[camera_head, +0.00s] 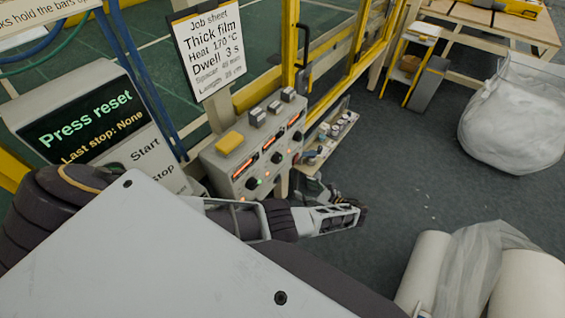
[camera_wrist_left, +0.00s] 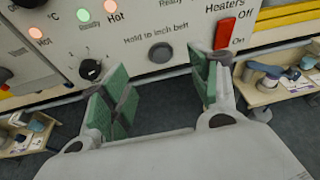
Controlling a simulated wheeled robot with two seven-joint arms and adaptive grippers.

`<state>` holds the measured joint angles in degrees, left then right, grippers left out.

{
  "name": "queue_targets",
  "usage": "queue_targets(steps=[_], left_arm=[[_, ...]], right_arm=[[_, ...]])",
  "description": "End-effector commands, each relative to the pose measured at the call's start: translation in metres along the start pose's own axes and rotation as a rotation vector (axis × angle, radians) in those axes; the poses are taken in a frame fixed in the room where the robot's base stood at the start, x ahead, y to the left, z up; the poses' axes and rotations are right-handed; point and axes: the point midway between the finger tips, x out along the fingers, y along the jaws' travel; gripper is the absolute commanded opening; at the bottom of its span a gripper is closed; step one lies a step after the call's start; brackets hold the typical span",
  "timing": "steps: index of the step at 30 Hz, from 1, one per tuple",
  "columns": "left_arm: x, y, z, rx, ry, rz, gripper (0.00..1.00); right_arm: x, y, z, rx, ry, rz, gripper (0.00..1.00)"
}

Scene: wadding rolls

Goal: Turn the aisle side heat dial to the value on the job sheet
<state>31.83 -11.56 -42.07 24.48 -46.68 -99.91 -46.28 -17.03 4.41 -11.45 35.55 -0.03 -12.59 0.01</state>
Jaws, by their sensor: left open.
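The job sheet (camera_head: 208,48) reads Thick film, Heat 170 °C, Dwell 3 s. Below it stands a pale control box (camera_head: 240,165) with red displays and several black dials, one of them a dial (camera_head: 253,184) at its near end. In the left wrist view the panel (camera_wrist_left: 130,45) shows a black knob (camera_wrist_left: 90,69), lit Hot and Ready lamps, and a red Heaters switch (camera_wrist_left: 225,33). I cannot tell which dial is the aisle side one. My left gripper (camera_head: 325,195) is open; its green pads (camera_wrist_left: 160,85) are apart, empty, in front of the panel. My right gripper is not in view.
A Press reset screen (camera_head: 85,120) stands left of the box. A small shelf with cups and spools (camera_head: 328,135) sits beyond the box.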

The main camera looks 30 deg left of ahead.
Motion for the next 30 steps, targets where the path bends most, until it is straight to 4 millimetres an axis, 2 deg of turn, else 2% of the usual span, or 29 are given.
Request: queue_targets(steps=[1, 3, 6, 10, 15, 30], left_arm=[[-0.006, -0.004, 0.017, 0.014, -0.05, 0.004, 0.61], [-0.013, -0.007, 0.038, 0.032, -0.118, 0.016, 0.61], [-0.023, -0.009, 0.062, 0.05, -0.2, 0.033, 0.61], [-0.033, -0.011, 0.082, 0.062, -0.267, 0.052, 0.61], [-0.037, -0.011, 0.09, 0.067, -0.297, 0.061, 0.61], [-0.032, -0.011, 0.091, 0.066, -0.296, 0.061, 0.61]], right_arm=[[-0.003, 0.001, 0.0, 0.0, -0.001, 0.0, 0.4], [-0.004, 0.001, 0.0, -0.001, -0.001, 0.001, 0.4], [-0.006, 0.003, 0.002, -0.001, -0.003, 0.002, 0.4], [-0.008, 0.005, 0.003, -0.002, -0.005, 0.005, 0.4], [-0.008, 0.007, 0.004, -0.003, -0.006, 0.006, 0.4], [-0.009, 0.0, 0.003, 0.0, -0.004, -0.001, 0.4]])
